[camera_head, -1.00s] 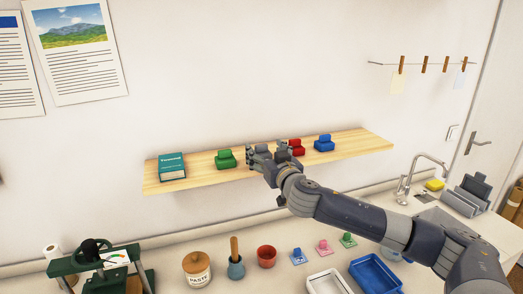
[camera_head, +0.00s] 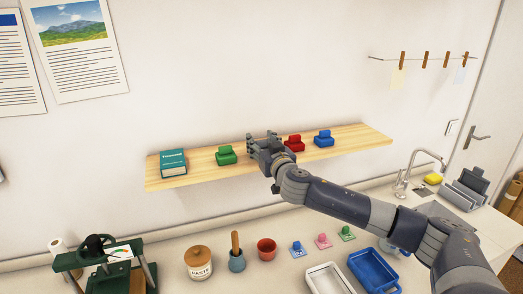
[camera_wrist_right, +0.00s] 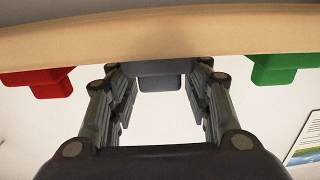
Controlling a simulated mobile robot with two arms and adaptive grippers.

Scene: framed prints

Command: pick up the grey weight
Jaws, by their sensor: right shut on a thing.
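The grey weight (camera_wrist_right: 158,76) shows between the two fingers of my right gripper in the right wrist view, against the shelf edge. My right gripper (camera_head: 262,138) is at the wall shelf (camera_head: 355,139), between a green weight (camera_head: 227,155) on its left and a red weight (camera_head: 295,143) on its right. It is shut on the grey weight. In the head view the gripper hides most or all of the grey weight. Whether the weight still touches the shelf I cannot tell. My left gripper is out of view.
A blue weight (camera_head: 323,138) and a teal book (camera_head: 173,163) also stand on the shelf. Below, the counter holds a paste jar (camera_head: 198,262), a red cup (camera_head: 267,249), a white tray (camera_head: 327,279) and a blue tray (camera_head: 374,271). The shelf's right end is bare.

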